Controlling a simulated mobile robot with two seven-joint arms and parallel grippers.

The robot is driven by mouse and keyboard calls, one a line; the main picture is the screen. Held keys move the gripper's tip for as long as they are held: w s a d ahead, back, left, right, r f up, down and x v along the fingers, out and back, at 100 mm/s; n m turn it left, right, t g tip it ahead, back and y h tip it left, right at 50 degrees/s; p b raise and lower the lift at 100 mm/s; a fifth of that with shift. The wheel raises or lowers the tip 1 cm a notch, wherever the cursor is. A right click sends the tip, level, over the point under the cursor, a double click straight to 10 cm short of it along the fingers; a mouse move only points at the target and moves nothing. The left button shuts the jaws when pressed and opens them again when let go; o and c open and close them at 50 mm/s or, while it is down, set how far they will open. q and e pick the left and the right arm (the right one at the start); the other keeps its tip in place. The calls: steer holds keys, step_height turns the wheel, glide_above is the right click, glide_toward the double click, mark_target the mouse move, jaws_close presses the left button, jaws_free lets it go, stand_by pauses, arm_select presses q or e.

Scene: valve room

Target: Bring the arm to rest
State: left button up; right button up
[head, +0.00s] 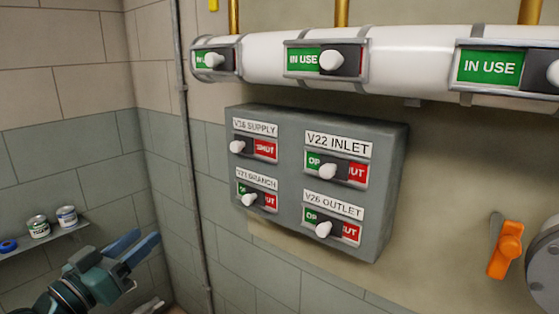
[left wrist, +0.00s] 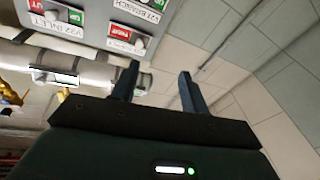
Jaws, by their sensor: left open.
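My left gripper (head: 147,236) is at the lower left of the head view, with its two blue fingers apart and nothing between them. In the left wrist view the fingers (left wrist: 158,76) are also spread and empty. The gripper is left of and below the grey valve panel (head: 390,185), apart from it in the picture. My right gripper does not show in either view.
The panel carries several sliders, including V22 INLET (head: 328,171). Above it runs a white pipe (head: 265,72) with IN USE sliders. A shelf (head: 50,243) with cans (head: 67,216) stands at the left. An orange handle (head: 506,250) is at the right.

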arm_select(q)
steer(key=s+d+f+g+y+p, duration=0.1)
steer(key=s+d+f+g+y, duration=0.15)
steer(key=f, duration=0.65)
steer(key=s+d+f+g+y, duration=0.15)
steer(key=s+f, duration=0.25)
steer(key=f, duration=0.6)
steer(key=s+d+f+g+y+p, duration=0.1)
steer(key=s+d+f+g, duration=0.2)
steer(key=s+f, duration=1)
steer(key=d, duration=0.3)
